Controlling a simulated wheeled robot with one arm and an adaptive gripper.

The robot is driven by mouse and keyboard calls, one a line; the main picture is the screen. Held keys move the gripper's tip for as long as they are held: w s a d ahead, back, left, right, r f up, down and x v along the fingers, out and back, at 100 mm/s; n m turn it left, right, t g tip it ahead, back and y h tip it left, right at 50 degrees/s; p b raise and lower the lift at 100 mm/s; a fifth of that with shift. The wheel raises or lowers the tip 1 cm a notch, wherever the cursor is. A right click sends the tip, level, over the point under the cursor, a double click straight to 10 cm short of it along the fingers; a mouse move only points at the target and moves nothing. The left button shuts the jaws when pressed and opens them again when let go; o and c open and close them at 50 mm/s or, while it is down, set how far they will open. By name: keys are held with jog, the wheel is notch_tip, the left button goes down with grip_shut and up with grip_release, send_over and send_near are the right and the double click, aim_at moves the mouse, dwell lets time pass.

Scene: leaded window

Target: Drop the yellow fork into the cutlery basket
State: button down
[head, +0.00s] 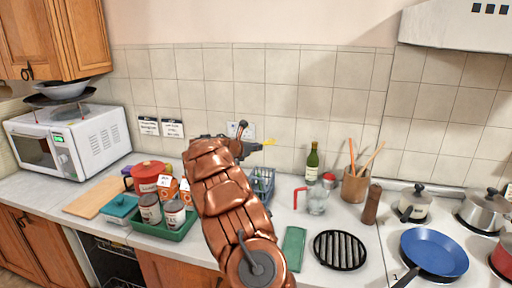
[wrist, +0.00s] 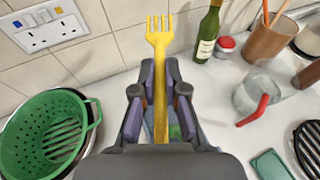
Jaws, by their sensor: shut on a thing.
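The yellow fork (wrist: 160,45) is gripped between the two fingers of my gripper (wrist: 160,85), tines pointing away from the wrist. The blue-grey cutlery basket (head: 263,182) stands on the counter below and slightly right of the gripper, partly hidden by my arm. In the wrist view the basket is mostly hidden beneath the gripper.
A green colander (wrist: 38,140) stands left in the wrist view. Right of the basket are a glass jug (head: 316,203), a green bottle (head: 312,166) and a utensil pot (head: 355,186). A green tray (head: 172,233) with cans is left of my arm. A black trivet (head: 340,250) lies at front.

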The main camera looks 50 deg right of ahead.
notch_tip(320, 180, down, 5)
jog(key=b, duration=0.3)
jog(key=shift+b, duration=0.3)
jog(key=c, duration=1.1)
grip_release()
jog(key=shift+c, duration=0.2)
jog(key=shift+a+r, duration=0.1)
jog(key=v, duration=1.1)
jog(key=shift+a, duration=0.4)
jog(key=shift+r, duration=0.15)
